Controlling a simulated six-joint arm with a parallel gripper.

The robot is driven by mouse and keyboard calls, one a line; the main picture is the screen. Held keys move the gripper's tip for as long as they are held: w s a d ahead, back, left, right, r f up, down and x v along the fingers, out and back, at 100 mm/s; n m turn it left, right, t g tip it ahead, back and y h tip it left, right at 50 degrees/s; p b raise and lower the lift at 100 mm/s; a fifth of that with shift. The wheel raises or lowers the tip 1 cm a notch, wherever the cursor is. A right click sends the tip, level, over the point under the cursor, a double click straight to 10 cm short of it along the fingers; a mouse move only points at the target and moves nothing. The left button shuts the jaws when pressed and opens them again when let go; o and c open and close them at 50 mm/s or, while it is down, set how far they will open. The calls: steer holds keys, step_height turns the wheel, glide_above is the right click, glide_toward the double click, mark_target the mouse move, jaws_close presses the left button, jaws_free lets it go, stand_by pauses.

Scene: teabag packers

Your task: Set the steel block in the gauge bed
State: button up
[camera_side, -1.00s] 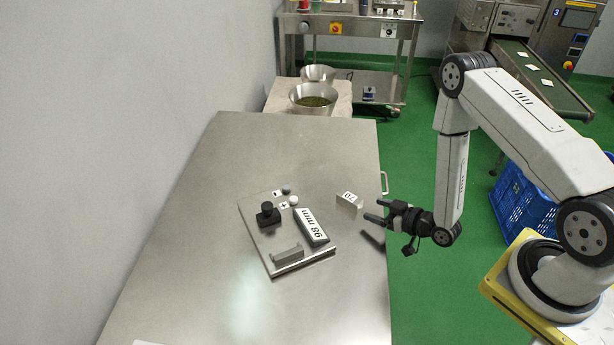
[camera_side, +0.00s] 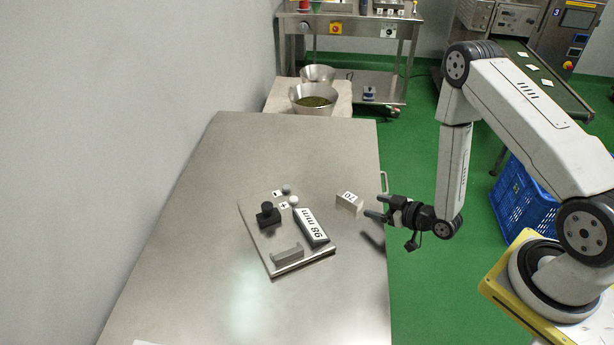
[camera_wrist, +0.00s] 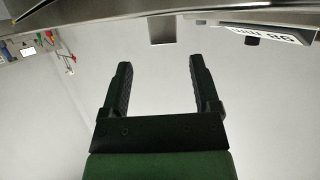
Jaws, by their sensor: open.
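The steel block (camera_side: 348,204), with "70" on its top, stands on the steel table to the right of the gauge. It also shows at the top of the wrist view (camera_wrist: 162,29), beyond my fingertips. The gauge bed is on a flat plate (camera_side: 274,241) carrying a grey stop (camera_side: 288,253), a black knobbed part (camera_side: 268,214) and a display reading "98 mm" (camera_side: 311,228). No block is on it. My gripper (camera_side: 378,206) is at the table's right edge, open and empty, fingers towards the block. In the wrist view its two fingers (camera_wrist: 158,72) are apart.
A wall runs along the left. Metal bowls (camera_side: 313,98) stand beyond the table's far end. A blue crate (camera_side: 524,200) is on the floor.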

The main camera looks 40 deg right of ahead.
steer(key=w+r+g, duration=0.2)
steer(key=r, duration=0.1)
steer(key=r+g+h, duration=0.1)
steer(key=shift+w+d+r, duration=0.15)
steer(key=shift+w+r, duration=0.25)
steer(key=s+a+r+m+g, duration=0.1)
steer(key=s+a+r+g, duration=0.1)
steer(key=s+r+g, duration=0.2)
steer(key=s+a+r+m+g+h, duration=0.1)
steer(key=s+a+r+g, duration=0.2)
steer(key=s+r, duration=0.4)
step_height(320, 180, up, 5)
steer(key=shift+s+a+f+m+g+h, duration=0.15)
steer(key=shift+s+a+m+g+h, duration=0.15)
steer(key=shift+s+g, duration=0.15)
steer(key=shift+o, duration=0.4)
steer(key=shift+w, duration=0.2)
